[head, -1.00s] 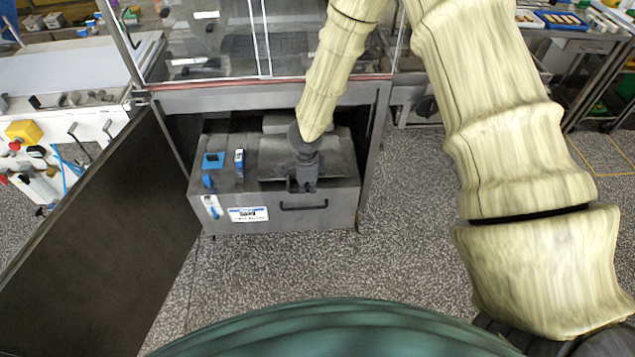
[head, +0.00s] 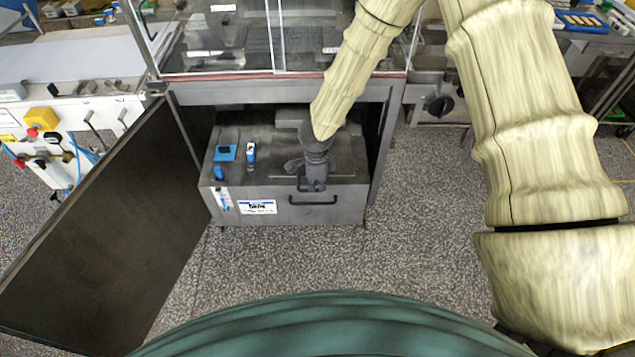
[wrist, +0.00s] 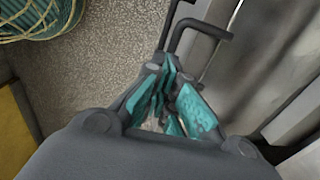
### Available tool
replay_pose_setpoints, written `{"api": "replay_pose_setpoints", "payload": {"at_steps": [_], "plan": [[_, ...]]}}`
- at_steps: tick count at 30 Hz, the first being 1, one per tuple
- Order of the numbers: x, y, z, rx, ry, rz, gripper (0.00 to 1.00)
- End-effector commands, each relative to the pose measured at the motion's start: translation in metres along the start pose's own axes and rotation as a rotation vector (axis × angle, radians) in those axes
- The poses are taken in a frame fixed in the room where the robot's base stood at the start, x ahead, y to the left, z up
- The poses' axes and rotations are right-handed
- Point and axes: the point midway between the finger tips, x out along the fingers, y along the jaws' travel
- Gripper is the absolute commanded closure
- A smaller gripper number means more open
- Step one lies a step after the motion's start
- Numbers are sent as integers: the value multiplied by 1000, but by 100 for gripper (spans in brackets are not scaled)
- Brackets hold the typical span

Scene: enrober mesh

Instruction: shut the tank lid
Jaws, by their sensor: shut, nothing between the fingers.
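The tank (head: 345,205) is a grey metal box in the lower bay of the machine, with a dark handle (head: 313,202) on its front face. Its lid (head: 345,163) is the grey plate on the right of the top. It looks flat and level with the top, with a thin line along its front; my arm covers part of it. My gripper (head: 314,187) points down over the front edge of the lid, just above the handle. In the wrist view my gripper (wrist: 172,112) has its teal pads together and empty. Whether it touches the lid is unclear.
An open dark door (head: 110,230) stands to the left of the tank. Blue fittings (head: 226,153) sit on the tank's left top. Glazed panels (head: 235,40) are above the bay. The speckled floor (head: 300,260) in front is clear.

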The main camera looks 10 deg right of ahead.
Motion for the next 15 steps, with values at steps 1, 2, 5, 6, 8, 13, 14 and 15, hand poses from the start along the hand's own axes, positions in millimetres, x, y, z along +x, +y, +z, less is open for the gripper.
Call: {"api": "replay_pose_setpoints", "payload": {"at_steps": [1, 2, 5, 6, 8, 13, 14, 15], "plan": [[-10, 0, 0, 0, 0, 0, 100], [-14, 0, 0, 0, 1, -1, 100], [-21, 1, 0, 1, -2, -4, 100], [-26, 1, 0, 3, -2, -4, 100], [-34, 2, 0, 2, -2, -4, 100], [-61, 5, 0, 2, -2, -4, 100], [-66, 5, 0, 1, -3, -4, 100], [-72, 5, 0, 2, -1, -5, 100]]}}
